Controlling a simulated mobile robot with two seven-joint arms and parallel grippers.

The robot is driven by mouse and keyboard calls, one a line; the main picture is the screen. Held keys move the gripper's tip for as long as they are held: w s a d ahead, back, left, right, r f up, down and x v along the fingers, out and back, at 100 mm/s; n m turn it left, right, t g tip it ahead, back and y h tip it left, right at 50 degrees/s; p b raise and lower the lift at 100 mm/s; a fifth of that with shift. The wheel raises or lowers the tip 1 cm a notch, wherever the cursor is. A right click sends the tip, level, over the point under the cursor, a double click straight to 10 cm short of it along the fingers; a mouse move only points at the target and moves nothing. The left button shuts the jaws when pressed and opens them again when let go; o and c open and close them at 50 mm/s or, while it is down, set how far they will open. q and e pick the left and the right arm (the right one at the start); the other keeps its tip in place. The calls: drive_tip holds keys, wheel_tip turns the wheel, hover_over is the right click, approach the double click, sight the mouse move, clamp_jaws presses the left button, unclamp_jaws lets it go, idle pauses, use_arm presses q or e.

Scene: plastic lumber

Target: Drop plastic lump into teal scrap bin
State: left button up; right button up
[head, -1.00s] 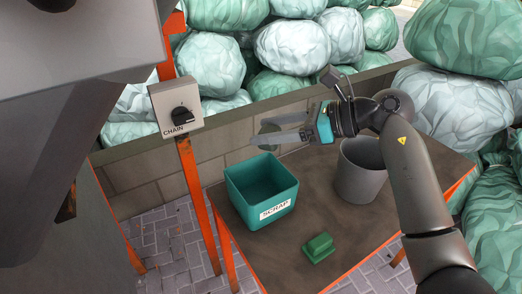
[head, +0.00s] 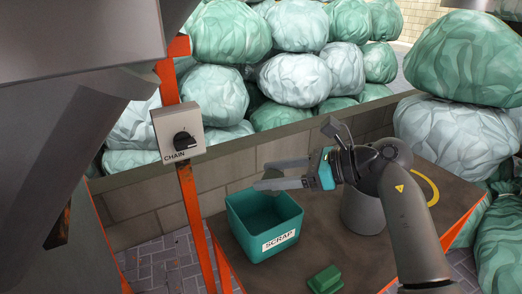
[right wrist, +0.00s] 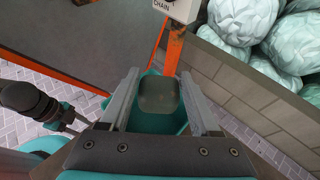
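A dull grey-green plastic lump (right wrist: 158,96) sits between the fingertips of my right gripper (head: 274,178), and its sides seem to touch them. In the head view the lump (head: 287,164) is partly hidden by the fingers. The open-topped teal scrap bin (head: 264,248), labelled SCRAP, stands on the dark table. My right gripper reaches in from the right above the bin's back rim. In the right wrist view the bin (right wrist: 157,127) shows beneath the lump. My left gripper (right wrist: 72,122) appears small at the left of the right wrist view; its fingers are unclear.
A grey round bin (head: 364,212) stands right of the teal bin, partly behind my arm. A green block (head: 325,279) lies in front on the table (head: 362,262). A CHAIN switch box (head: 179,131) is on an orange post at left. A low wall and bulging sacks stand behind.

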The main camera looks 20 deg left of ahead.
drive_tip(key=o, duration=0.5)
drive_tip(key=shift+d, duration=0.15)
drive_tip(key=shift+d+r, duration=0.15)
drive_tip(key=shift+d, duration=0.15)
use_arm(q)
drive_tip(key=s+f+g+p, duration=0.1)
drive_tip(key=s+f+p, duration=0.2)
drive_tip(key=f, duration=0.4)
drive_tip(key=shift+s+a+p, duration=0.3)
drive_tip(key=shift+a+p, duration=0.05)
drive_tip(key=shift+a, duration=0.05)
use_arm(e)
drive_tip(key=v, duration=1.4)
drive_tip(key=shift+s+d+r, duration=0.25)
drive_tip(key=shift+s+r, duration=0.1)
